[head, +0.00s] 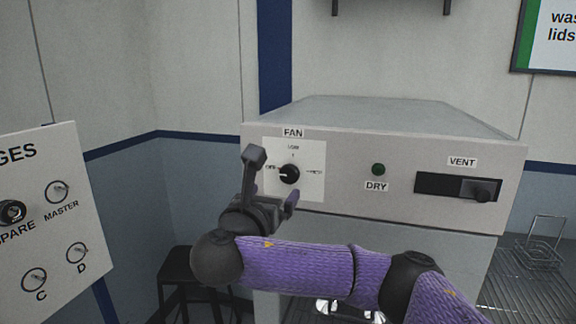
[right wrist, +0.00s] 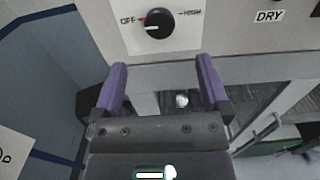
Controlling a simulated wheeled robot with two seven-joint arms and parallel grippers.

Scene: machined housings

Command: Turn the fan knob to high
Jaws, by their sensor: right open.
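The black fan knob (head: 289,174) sits on a white plate marked FAN, on the front of a grey cabinet. LOW is above the knob, and the wrist view shows OFF at its left and a label that seems to read HIGH at its right. In the right wrist view the knob (right wrist: 158,22) has its white mark toward the left, on the OFF side. My right gripper (head: 273,178) is open and empty in front of the plate. In the wrist view its two purple fingers (right wrist: 162,70) are apart, below the knob and not around it. My left gripper is not in view.
A green DRY lamp (head: 378,169) and a VENT slider (head: 481,196) are on the same cabinet front (head: 345,185), to the right. A gauge panel (head: 45,225) stands at the left. A dark stool (head: 190,262) is below. A wire rack (head: 543,240) is at the right.

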